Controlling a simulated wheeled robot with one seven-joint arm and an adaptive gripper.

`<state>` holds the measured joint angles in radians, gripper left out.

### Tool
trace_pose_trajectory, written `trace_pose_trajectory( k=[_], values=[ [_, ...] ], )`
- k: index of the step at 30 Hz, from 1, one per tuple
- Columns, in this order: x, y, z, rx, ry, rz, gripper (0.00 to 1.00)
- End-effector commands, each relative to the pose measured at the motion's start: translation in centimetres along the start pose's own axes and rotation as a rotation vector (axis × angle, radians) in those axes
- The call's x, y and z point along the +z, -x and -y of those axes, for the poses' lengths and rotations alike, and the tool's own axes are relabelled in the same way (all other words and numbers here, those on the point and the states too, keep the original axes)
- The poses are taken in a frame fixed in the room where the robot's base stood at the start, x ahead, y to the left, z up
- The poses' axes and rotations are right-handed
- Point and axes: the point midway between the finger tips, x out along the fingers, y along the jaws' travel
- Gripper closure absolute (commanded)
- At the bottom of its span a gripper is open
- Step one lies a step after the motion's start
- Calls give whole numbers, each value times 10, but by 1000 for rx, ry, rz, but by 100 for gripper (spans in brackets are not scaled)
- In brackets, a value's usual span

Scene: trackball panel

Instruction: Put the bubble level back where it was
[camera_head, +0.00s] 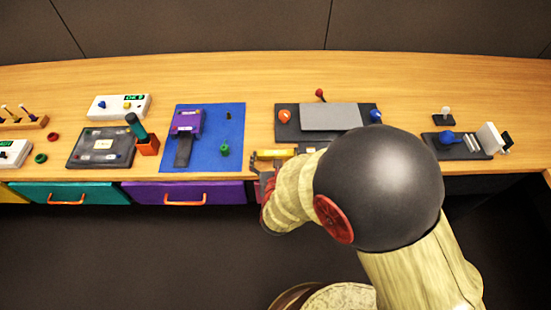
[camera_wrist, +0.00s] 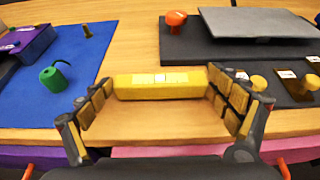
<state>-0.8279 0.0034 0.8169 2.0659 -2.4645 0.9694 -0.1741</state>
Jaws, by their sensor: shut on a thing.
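The yellow bubble level (camera_wrist: 161,84) is held lengthwise between the two fingers of my gripper (camera_wrist: 165,95) in the wrist view. Its pale vial window faces up. In the head view the level (camera_head: 275,154) shows in front of the dark panel (camera_head: 295,131), close to the table's front edge. My gripper (camera_head: 262,165) is partly hidden by my arm there. The fingers touch both ends of the level. I cannot tell whether the level rests on the wood or is just above it.
The dark panel carries a grey plate (camera_head: 330,117), an orange-red knob (camera_head: 284,116) and a blue ball (camera_head: 375,116). A blue mat (camera_head: 205,155) with a green object (camera_head: 224,149) lies to the left. Yellow knobs (camera_wrist: 258,82) stand right of my gripper. Bare wood (camera_wrist: 130,45) lies between mat and panel.

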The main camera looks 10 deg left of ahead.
Motion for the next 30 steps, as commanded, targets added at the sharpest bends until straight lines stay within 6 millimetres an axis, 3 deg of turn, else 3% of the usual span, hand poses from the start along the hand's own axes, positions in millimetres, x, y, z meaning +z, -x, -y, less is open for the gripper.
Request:
trace_pose_trajectory(
  k=[13,14,18,30],
  values=[
    [-8,-4,0,1,-1,4,41],
    [-7,-4,0,1,-1,3,8],
    [-6,-4,0,1,-1,3,0],
    [-5,-3,0,1,-1,3,0]
  ],
)
